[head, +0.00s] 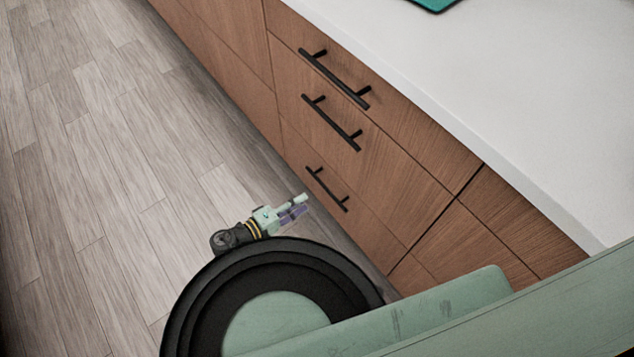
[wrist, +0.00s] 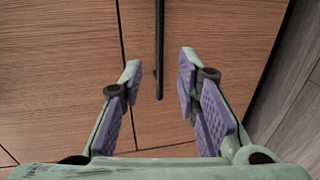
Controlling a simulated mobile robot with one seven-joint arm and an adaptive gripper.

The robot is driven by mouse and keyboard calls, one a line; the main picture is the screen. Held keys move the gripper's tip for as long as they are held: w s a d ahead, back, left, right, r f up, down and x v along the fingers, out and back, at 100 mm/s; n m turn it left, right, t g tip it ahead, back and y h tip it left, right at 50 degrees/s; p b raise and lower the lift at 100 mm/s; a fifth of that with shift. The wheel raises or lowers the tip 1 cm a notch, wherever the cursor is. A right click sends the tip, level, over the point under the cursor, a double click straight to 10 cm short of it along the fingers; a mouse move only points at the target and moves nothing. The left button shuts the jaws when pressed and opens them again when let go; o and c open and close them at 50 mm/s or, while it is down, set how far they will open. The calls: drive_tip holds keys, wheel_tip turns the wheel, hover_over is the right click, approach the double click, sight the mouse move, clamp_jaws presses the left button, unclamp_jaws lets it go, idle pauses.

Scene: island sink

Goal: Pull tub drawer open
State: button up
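Three wooden drawer fronts are stacked in the island, each with a black bar handle: top (head: 335,78), middle (head: 331,122) and bottom (head: 326,189). All three look shut. No mark shows which is the tub drawer. My gripper (head: 303,204) is beside the bottom handle, level with the lowest drawer front. In the wrist view, my gripper (wrist: 160,63) is open, and its purple-padded fingers are spread either side of a black handle (wrist: 160,35). A gap shows on both sides of the bar. I cannot tell whether the fingertips reach its depth.
A white countertop (head: 520,90) overhangs the drawers, with a teal item (head: 434,4) at its far edge. More wooden cabinet fronts (head: 215,50) continue to the left. The grey plank floor (head: 90,170) beside the island is clear.

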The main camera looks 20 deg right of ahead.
sight(326, 187)
drive_tip(key=p+x, duration=0.1)
drive_tip(key=x, duration=0.9)
drive_tip(key=shift+d+f, duration=0.1)
drive_tip(key=shift+d, duration=0.25)
drive_tip(key=shift+c, duration=0.2)
clamp_jaws()
